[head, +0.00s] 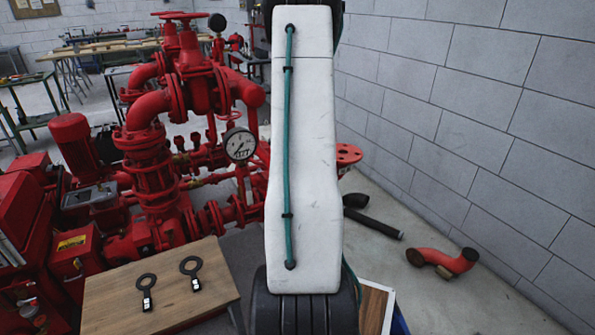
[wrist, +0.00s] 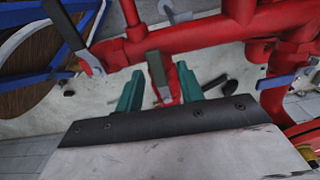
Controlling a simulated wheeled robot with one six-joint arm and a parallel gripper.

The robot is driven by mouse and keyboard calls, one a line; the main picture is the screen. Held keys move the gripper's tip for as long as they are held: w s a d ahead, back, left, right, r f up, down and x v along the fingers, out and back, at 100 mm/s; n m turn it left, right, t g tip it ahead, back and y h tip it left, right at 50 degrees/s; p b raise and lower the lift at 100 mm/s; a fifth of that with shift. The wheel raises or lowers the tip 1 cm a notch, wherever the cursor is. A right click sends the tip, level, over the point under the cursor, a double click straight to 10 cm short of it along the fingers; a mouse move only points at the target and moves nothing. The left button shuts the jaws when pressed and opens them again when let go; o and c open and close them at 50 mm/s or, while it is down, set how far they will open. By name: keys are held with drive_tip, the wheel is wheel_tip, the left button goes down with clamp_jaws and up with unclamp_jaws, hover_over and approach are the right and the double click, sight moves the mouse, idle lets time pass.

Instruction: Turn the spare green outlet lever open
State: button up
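In the wrist view my gripper (wrist: 160,74) has two teal fingers held apart. A dark grey-green lever (wrist: 156,68) shows between them, with a gap on either side. No contact with either finger is visible. Its lower end meets a red fitting (wrist: 172,88) under a thick red pipe; how far it is turned is hard to tell. In the head view my white arm link blocks the middle of the picture, so my gripper and this lever are hidden there.
In the head view, red pumps and pipes (head: 150,180) with a gauge (head: 239,145) stand left. A wooden table (head: 110,310) holds two black tools. A red elbow (head: 442,261) lies on the floor.

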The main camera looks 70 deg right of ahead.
wheel_tip(320, 180, up, 8)
idle(0.7)
drive_tip(key=shift+f, duration=0.1)
idle(0.3)
